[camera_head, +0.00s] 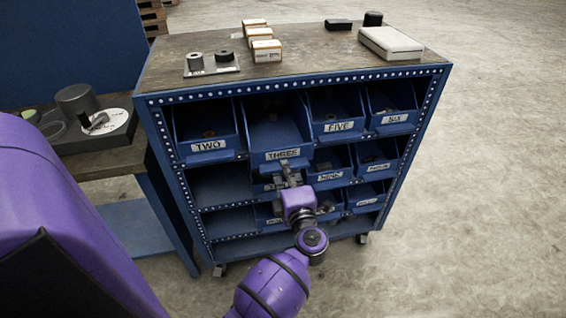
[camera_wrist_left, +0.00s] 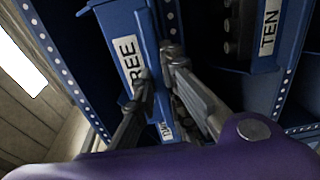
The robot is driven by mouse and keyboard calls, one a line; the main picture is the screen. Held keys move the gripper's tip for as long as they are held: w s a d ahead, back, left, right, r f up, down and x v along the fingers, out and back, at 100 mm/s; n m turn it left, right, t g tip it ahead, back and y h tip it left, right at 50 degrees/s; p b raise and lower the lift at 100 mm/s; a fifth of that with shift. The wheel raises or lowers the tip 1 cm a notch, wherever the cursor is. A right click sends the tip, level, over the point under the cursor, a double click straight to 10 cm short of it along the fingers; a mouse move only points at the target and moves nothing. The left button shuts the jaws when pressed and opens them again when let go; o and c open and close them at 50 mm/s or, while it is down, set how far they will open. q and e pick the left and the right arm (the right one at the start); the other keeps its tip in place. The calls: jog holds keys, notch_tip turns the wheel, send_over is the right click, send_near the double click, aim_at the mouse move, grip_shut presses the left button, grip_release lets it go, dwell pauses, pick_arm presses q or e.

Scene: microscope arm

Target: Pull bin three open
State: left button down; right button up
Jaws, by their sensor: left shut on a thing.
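Bin three (camera_head: 275,133) is a blue open-topped bin labelled THREE in the top row of a blue cabinet. Its front stands farther out than the fronts of bins two and five, so it is partly drawn out. Its label, partly covered, also shows on the bin in the left wrist view (camera_wrist_left: 131,62). My left gripper (camera_head: 290,176) is at the bin's front, just below the label. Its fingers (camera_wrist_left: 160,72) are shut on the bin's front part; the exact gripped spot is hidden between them. My right gripper is not in view.
Bin two (camera_head: 207,146) is left of bin three; bin five (camera_head: 338,127) and bin six (camera_head: 394,118) are to its right. More bins sit below. Boxes (camera_head: 266,50) and a white case (camera_head: 390,43) lie on the cabinet top (camera_head: 310,62). The floor right is clear.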

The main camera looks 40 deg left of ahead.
pick_arm(q)
jog(key=p+v, duration=0.1)
jog(key=v, duration=0.6)
jog(key=shift+s+d, duration=0.2)
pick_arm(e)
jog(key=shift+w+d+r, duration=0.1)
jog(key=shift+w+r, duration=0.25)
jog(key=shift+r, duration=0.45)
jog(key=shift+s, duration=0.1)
pick_arm(q)
jog(key=c, duration=1.8)
grip_release()
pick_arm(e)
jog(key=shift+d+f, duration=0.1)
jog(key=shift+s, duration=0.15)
pick_arm(q)
jog(key=shift+r, duration=0.1)
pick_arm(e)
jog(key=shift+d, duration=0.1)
